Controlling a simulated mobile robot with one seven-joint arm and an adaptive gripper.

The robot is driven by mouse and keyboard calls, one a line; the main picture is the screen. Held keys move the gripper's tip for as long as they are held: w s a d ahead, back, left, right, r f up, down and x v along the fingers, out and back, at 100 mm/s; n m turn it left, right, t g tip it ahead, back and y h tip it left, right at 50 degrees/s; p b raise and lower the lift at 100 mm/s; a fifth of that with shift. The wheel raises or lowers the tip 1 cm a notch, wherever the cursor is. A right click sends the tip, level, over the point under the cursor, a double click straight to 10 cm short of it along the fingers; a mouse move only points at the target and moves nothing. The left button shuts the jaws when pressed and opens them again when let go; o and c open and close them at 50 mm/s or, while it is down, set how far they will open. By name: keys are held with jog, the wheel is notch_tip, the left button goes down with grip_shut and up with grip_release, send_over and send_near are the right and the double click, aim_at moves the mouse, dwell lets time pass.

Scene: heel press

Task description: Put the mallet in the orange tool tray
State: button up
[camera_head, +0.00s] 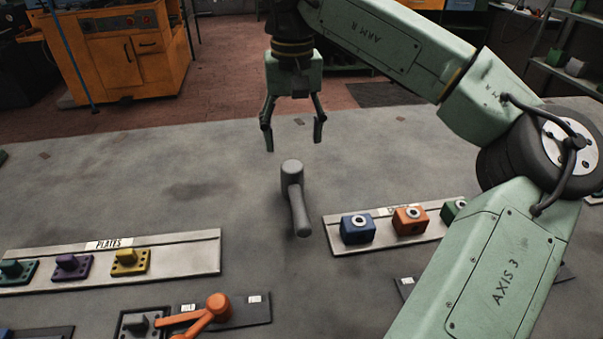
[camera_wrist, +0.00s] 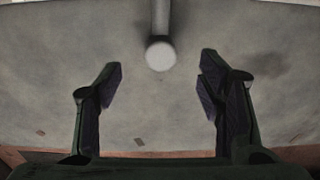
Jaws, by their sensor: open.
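A grey mallet (camera_head: 297,195) lies on the grey table near the middle in the head view, its head at the far end and its handle toward the near side. In the wrist view the mallet (camera_wrist: 160,53) shows at the top centre, beyond the fingertips and between their lines. My gripper (camera_head: 295,146) is open and empty, above and a little behind the mallet head, with the fingers pointing down. Its two fingers also show in the wrist view (camera_wrist: 161,78). I cannot make out an orange tool tray in either view.
A rack labelled PLATES (camera_head: 190,253) holds several coloured plates at left. A second rack (camera_head: 375,242) holds blue, orange and green blocks at right. An orange-handled fixture (camera_head: 212,311) stands at the near edge. The table around and behind the mallet is clear.

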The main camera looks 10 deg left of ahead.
aim_at(293, 171)
notch_tip(293, 171, down, 5)
jog(key=shift+d+f, duration=0.15)
jog(key=shift+f, duration=0.05)
jog(key=shift+s+f+p, duration=0.2)
jog(key=shift+f+p, duration=0.65)
jog(key=shift+f, duration=1.8)
jog(key=shift+c, duration=0.4)
grip_shut()
jog(key=shift+a, duration=0.2)
